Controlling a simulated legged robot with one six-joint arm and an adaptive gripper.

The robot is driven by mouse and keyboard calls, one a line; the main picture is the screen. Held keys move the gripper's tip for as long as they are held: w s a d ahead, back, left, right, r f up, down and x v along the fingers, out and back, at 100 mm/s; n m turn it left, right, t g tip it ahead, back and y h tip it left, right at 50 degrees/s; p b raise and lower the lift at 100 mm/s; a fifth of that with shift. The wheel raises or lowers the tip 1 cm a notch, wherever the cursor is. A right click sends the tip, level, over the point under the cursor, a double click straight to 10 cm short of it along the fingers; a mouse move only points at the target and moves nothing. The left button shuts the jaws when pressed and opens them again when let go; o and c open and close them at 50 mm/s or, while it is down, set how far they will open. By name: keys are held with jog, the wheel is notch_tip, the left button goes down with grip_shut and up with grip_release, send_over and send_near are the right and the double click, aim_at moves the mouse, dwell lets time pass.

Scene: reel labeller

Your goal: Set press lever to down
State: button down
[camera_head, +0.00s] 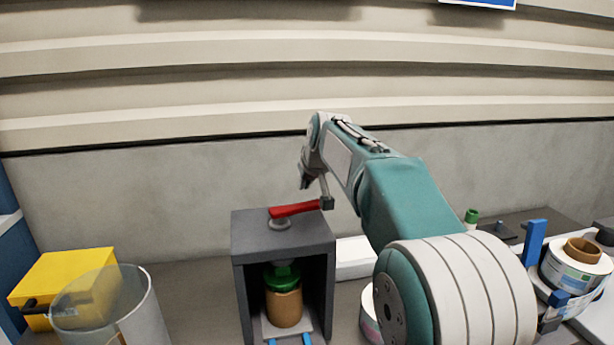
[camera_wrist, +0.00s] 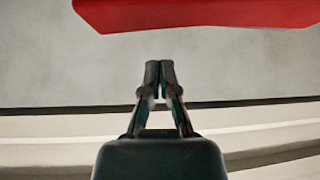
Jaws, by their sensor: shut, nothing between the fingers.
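The red press lever (camera_head: 295,209) lies nearly level across the top of the dark grey press (camera_head: 283,232), its right end slightly higher in the head view. It is mounted on a round grey hub (camera_head: 280,224). A jar with a green lid and brown body (camera_head: 284,305) stands inside the press opening. My gripper (camera_head: 305,184) hangs close above the lever in the head view, where its fingers are small. In the wrist view my gripper (camera_wrist: 159,66) is shut and empty. The lever (camera_wrist: 200,14) crosses the top of that view, with a visible gap to the fingertips.
A yellow box (camera_head: 68,275) and a clear cylinder (camera_head: 110,310) stand left of the press. A label reel (camera_head: 577,268) and blue-fitted labeller parts (camera_head: 534,242) are at the right. The wall (camera_head: 140,190) rises behind the bench. My arm covers the middle right.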

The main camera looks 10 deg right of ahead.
aim_at(300, 208)
jog(key=x, duration=0.2)
jog(key=shift+w+f, duration=0.1)
jog(key=shift+f, duration=0.15)
jog(key=shift+s+a+r, duration=0.1)
jog(key=shift+s+r, duration=0.1)
jog(key=shift+s, duration=1.55)
jog(key=shift+s+f, duration=0.1)
jog(key=shift+s, duration=0.2)
jog(key=shift+d, duration=0.25)
